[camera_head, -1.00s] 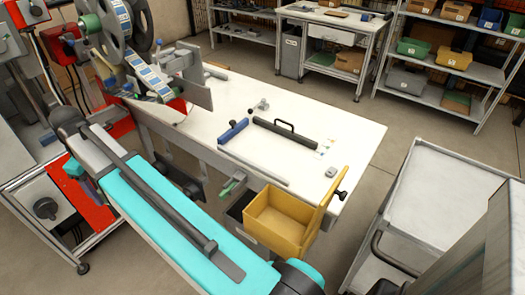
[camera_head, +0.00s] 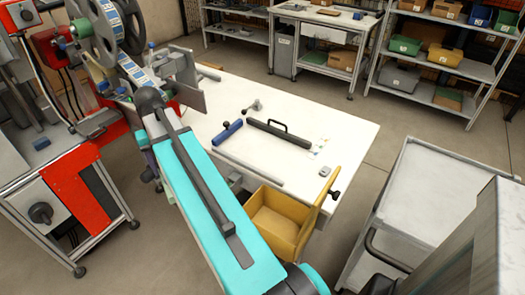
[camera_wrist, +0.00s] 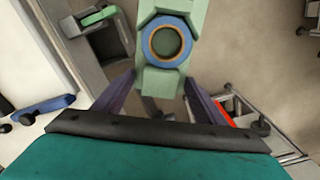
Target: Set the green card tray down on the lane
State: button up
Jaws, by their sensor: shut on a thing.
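In the wrist view, my gripper (camera_wrist: 160,80) has its two dark purple fingers on either side of a pale green piece, which looks like the green card tray (camera_wrist: 158,84). It is shut on it and holds it over the floor beside the table. A round blue and orange ring (camera_wrist: 166,43) shows on the green piece. In the head view my teal forearm hides most of the gripper and the held piece. The white table (camera_head: 335,135) bears a dark rail with a handle (camera_head: 279,134) and a thin grey bar (camera_head: 248,168). I cannot tell which strip is the lane.
A blue-ended bar (camera_head: 228,132), a small grey fitting (camera_head: 253,107) and a small grey block (camera_head: 325,171) lie on the table. A yellow bin (camera_head: 275,222) hangs at its front edge. Large tape reels (camera_head: 103,28) stand at the left. A grey cart (camera_head: 425,205) stands at the right.

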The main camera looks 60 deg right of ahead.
jog(key=s+d+m, duration=0.4)
jog(key=s+d, duration=0.4)
jog(key=s, duration=0.1)
jog(key=s+d+m+p, duration=0.1)
jog(key=s+d+m, duration=0.3)
jog(key=s+d, duration=0.5)
jog(key=s+d+m+p, duration=0.1)
jog(key=s+d+m, duration=0.3)
jog(key=s+d, duration=0.5)
jog(key=shift+s+r+m, duration=0.15)
jog(key=shift+s+m, duration=0.25)
jog(key=shift+s, duration=0.5)
jog(key=shift+w+d, duration=0.1)
jog(key=shift+d, duration=0.05)
jog(key=p, duration=0.4)
send_over(272, 141)
jog(key=shift+f, duration=0.75)
jog(key=shift+f, duration=0.1)
jog(key=shift+f+p, duration=0.35)
jog(key=shift+f, duration=1.3)
jog(key=shift+f, duration=0.1)
